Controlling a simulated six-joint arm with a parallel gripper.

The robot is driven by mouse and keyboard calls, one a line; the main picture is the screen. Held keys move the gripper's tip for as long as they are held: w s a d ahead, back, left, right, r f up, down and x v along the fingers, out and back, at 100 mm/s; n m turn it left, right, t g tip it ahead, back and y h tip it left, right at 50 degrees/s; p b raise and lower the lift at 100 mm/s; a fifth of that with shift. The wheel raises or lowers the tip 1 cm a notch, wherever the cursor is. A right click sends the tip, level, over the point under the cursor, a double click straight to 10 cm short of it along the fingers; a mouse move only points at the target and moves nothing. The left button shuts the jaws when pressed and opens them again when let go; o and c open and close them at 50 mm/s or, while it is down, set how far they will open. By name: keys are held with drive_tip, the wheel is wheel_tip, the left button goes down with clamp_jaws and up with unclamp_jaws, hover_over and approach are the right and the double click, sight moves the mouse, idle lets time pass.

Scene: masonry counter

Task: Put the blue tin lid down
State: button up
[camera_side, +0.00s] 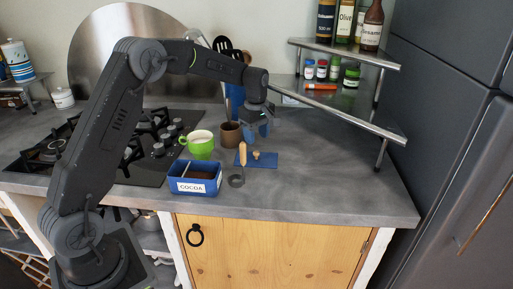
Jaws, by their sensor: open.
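The blue tin lid (266,162) lies flat on the counter, with a small light knob (256,155) on top. My gripper (256,134) is open above and slightly behind the lid, apart from it, with nothing seen held; its fingertips are small and hard to make out against blue behind them. The blue tin (194,187), labelled COCOA, stands uncovered to the left of the lid near the counter's front edge, with brown contents and a divider or bar across its top.
A wooden-handled tool (242,153) and a small dark ring (236,181) are between tin and lid. A green mug (200,145) and brown cup (230,134) stand behind. A metal shelf (345,55) with bottles is at right. The counter's right front is clear.

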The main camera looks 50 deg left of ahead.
sight(257, 152)
drive_tip(key=s+d+r+m+t, duration=0.1)
drive_tip(key=s+d+r+m, duration=0.15)
drive_tip(key=r, duration=0.35)
drive_tip(key=s+d+r+m, duration=0.1)
drive_tip(key=s+d+r, duration=0.15)
drive_tip(key=r, duration=0.35)
drive_tip(key=s+d+r+m+t, duration=0.1)
drive_tip(key=s+d+r+m, duration=0.15)
drive_tip(key=s, duration=0.25)
drive_tip(key=s+d+r+m+t, duration=0.1)
drive_tip(key=s+d+m, duration=0.2)
drive_tip(key=s, duration=0.3)
drive_tip(key=s+d+f+m+t, duration=0.1)
drive_tip(key=s+d+m, duration=0.1)
drive_tip(key=s+m, duration=0.2)
drive_tip(key=s+d+f+m+t, duration=0.1)
drive_tip(key=s+m, duration=0.4)
drive_tip(key=s, duration=0.5)
drive_tip(key=shift+s+d+f+t, duration=0.3)
drive_tip(key=shift+d+f, duration=0.35)
